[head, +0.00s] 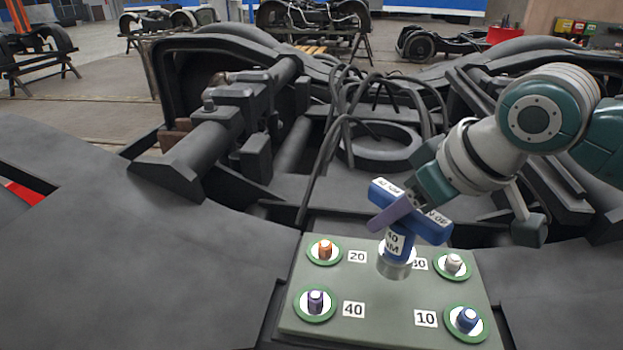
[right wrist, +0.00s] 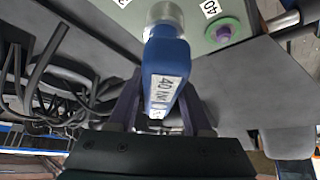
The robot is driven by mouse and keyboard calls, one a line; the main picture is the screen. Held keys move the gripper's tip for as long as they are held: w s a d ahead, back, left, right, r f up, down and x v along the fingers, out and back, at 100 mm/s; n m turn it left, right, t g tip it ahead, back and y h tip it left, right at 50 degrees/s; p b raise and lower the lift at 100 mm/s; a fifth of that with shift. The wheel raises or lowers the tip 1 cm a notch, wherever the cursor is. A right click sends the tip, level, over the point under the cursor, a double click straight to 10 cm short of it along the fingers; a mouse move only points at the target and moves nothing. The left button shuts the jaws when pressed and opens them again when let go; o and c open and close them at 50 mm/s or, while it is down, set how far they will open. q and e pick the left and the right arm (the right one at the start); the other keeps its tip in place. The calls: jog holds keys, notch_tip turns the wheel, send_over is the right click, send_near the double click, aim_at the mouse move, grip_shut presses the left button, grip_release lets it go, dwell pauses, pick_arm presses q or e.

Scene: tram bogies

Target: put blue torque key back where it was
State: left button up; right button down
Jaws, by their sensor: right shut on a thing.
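The blue torque key (head: 432,226) is T-shaped, with white labels reading 40 NM and a silver socket at its lower end. My right gripper (head: 398,210) is shut on its crossbar and holds it roughly upright, socket down, over the middle of the grey-green plate (head: 385,328). The wrist view shows the key (right wrist: 165,58) between the fingers of the right gripper (right wrist: 158,108). I cannot tell how far the socket is above the plate. The key partly hides the label 30. My left gripper is not in view.
The plate bears green-ringed bolts: orange (head: 325,250) by 20, white (head: 453,262) by 30, purple (head: 315,300) by 40, blue (head: 467,318) by 10. A dark bogie frame (head: 235,110) with looping cables surrounds it. More bogies stand behind.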

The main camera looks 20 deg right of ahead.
aim_at(392, 236)
jog(key=shift+f, duration=2)
jog(key=shift+f, duration=0.1)
jog(key=shift+c, duration=1.6)
grip_release()
